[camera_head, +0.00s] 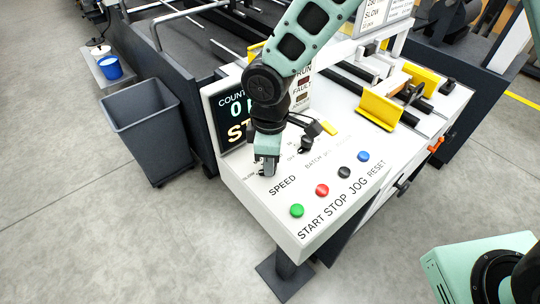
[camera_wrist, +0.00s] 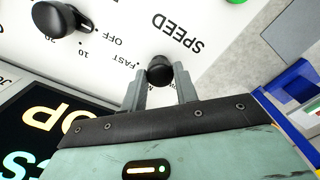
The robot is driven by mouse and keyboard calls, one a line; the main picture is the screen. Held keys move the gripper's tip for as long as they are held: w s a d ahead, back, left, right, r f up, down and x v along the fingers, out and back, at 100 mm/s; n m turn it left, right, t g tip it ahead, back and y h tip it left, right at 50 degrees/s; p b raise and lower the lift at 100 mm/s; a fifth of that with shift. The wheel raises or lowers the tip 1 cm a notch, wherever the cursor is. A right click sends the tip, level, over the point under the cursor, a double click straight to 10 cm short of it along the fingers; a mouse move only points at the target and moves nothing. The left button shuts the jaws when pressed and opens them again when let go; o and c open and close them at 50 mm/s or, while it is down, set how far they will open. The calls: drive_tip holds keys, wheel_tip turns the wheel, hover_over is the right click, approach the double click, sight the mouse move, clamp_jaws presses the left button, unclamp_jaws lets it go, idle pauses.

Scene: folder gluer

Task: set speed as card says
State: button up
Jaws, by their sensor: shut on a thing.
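My gripper (camera_head: 266,170) points down at the speed knob on the white control panel. In the wrist view my gripper (camera_wrist: 160,82) has its two fingers on either side of the black speed knob (camera_wrist: 159,69), shut on it. The printed SPEED label (camera_wrist: 184,32) is beside the knob. FAST is printed by one side and SLOW by the other side in the head view. The knob's pointer direction cannot be told. A white card (camera_head: 374,14) at the top shows the word SLOW, partly cut off by the frame edge.
A black batch knob (camera_head: 305,144) is close by, also in the wrist view (camera_wrist: 62,18). Green (camera_head: 297,210), red (camera_head: 322,190), black (camera_head: 344,172) and blue (camera_head: 363,156) buttons line the panel's front. A display (camera_head: 232,112) stands behind. A grey bin (camera_head: 150,130) is at left.

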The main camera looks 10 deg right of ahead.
idle(0.4)
drive_tip(key=o, duration=1)
drive_tip(key=shift+c, duration=0.2)
drive_tip(key=shift+r, duration=0.1)
wheel_tip(320, 180, up, 17)
drive_tip(key=b, duration=0.2)
drive_tip(key=shift+r, duration=0.15)
drive_tip(key=s+d+f+m, duration=0.2)
drive_tip(key=s+d+m, duration=0.2)
drive_tip(key=s, duration=0.5)
drive_tip(key=s+d+f+m, duration=0.3)
drive_tip(key=s+d, duration=0.3)
drive_tip(key=s, duration=0.3)
drive_tip(key=shift+f+m+y, duration=0.25)
drive_tip(key=shift+m+y, duration=0.05)
drive_tip(key=shift+m, duration=0.1)
